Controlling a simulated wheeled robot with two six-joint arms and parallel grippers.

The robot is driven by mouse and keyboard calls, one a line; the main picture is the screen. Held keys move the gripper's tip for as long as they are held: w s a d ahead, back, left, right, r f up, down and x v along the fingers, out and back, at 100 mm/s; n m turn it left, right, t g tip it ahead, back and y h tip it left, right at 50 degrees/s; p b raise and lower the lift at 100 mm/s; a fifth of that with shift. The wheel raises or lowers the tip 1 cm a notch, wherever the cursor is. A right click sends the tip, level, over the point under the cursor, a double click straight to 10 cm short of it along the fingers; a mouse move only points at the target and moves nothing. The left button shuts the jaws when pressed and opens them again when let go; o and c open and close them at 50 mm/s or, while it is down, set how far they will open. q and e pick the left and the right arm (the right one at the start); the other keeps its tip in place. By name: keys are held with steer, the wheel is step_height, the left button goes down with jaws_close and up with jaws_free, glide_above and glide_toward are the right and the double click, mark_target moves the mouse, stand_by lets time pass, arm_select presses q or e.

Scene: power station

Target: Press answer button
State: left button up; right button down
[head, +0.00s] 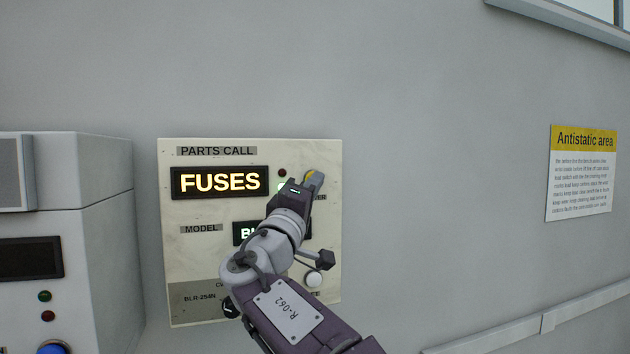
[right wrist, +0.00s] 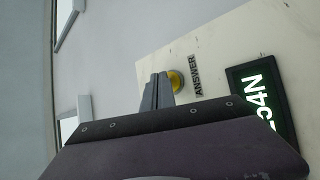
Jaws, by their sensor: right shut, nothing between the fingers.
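The parts call panel (head: 215,215) is a cream board on the grey wall, with a lit display (head: 220,182) reading "FUSES". The yellow answer button (head: 312,180) is at its upper right, partly hidden by my gripper. In the right wrist view the yellow button (right wrist: 176,80) sits beside the "ANSWER" label (right wrist: 194,75). My right gripper (head: 312,184) is shut and empty, with its fingertips right at the button. I cannot tell whether they touch it. My left gripper is out of view.
A green-lit model display (head: 243,233) is mostly covered by my right arm. A dark knob (head: 230,307) and a white button (head: 313,279) are lower on the panel. A grey cabinet (head: 105,230) stands at left. An "Antistatic area" sign (head: 581,173) hangs at right.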

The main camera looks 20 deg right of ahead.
stand_by(0.3)
steer(key=shift+s+a+f+b, duration=0.1)
steer(key=shift+s+b, duration=0.6)
steer(key=shift+b, duration=0.15)
steer(key=shift+s, duration=0.1)
steer(key=s+b, duration=0.3)
steer(key=s, duration=0.2)
steer(key=shift+a, duration=0.1)
steer(key=shift+w, duration=0.1)
